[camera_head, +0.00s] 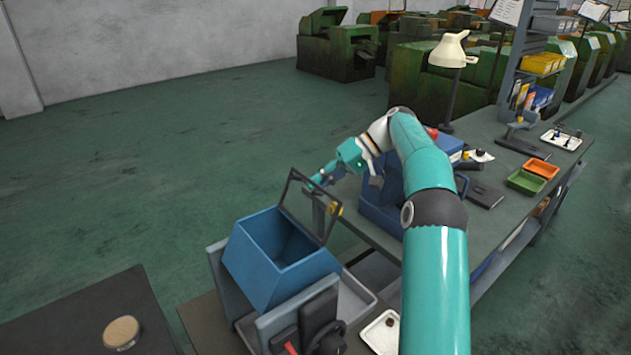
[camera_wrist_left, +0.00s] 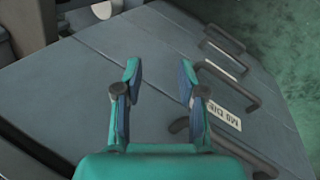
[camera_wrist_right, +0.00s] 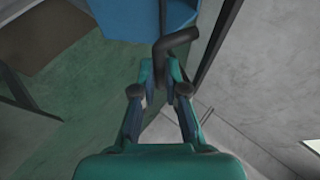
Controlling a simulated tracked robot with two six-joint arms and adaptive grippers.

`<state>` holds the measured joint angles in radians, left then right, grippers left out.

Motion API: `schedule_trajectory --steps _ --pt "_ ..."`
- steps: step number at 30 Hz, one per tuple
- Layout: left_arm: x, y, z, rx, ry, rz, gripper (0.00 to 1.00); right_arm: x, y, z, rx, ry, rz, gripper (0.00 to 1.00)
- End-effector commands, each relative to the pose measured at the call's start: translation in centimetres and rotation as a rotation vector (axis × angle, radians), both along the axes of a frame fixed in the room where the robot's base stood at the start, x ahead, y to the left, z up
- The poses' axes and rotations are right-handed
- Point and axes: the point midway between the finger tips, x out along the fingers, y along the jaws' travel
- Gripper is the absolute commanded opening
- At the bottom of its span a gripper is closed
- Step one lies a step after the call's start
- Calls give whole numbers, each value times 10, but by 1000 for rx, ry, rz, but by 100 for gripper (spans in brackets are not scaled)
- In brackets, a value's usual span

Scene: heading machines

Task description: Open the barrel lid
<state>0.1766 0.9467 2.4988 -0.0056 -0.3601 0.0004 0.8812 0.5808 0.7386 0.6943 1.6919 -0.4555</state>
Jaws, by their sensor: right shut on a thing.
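The barrel is a blue, angular open-topped tub (camera_head: 262,275) in a grey cradle. Its lid is a dark frame (camera_head: 289,188) standing raised at the barrel's far edge, with the opening uncovered. My right gripper (camera_head: 317,183) is at the frame's upper part. In the right wrist view its fingers (camera_wrist_right: 161,70) are shut on a dark bent handle (camera_wrist_right: 180,40), beside the lid's bar (camera_wrist_right: 217,45); the blue barrel (camera_wrist_right: 140,20) shows behind. My left gripper (camera_wrist_left: 160,76) is open and empty over a grey surface; the head view does not show it.
The grey surface under my left gripper has several dark handles (camera_wrist_left: 226,88) and a label (camera_wrist_left: 224,115). A workbench (camera_head: 490,215) with a lamp (camera_head: 452,52), trays and a blue box stands right of the barrel. A dark table (camera_head: 90,320) is at lower left. Green floor (camera_head: 150,180) is clear beyond.

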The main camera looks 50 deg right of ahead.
Motion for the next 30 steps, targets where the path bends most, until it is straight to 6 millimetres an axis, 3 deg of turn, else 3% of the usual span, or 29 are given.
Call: schedule_trajectory --steps 1,17,18,22,30 --pt "0 0 -1 0 0 0 40 -1 0 -11 24 18 8 0" --pt "0 0 -1 0 0 0 40 -1 -1 -14 53 12 8 0" --pt "0 0 -1 0 0 0 40 -1 -1 -14 52 13 7 16" --pt "0 0 -1 0 0 0 40 -1 -1 -13 49 11 6 37" --pt "0 0 -1 0 0 0 40 0 -2 -9 45 3 4 37"
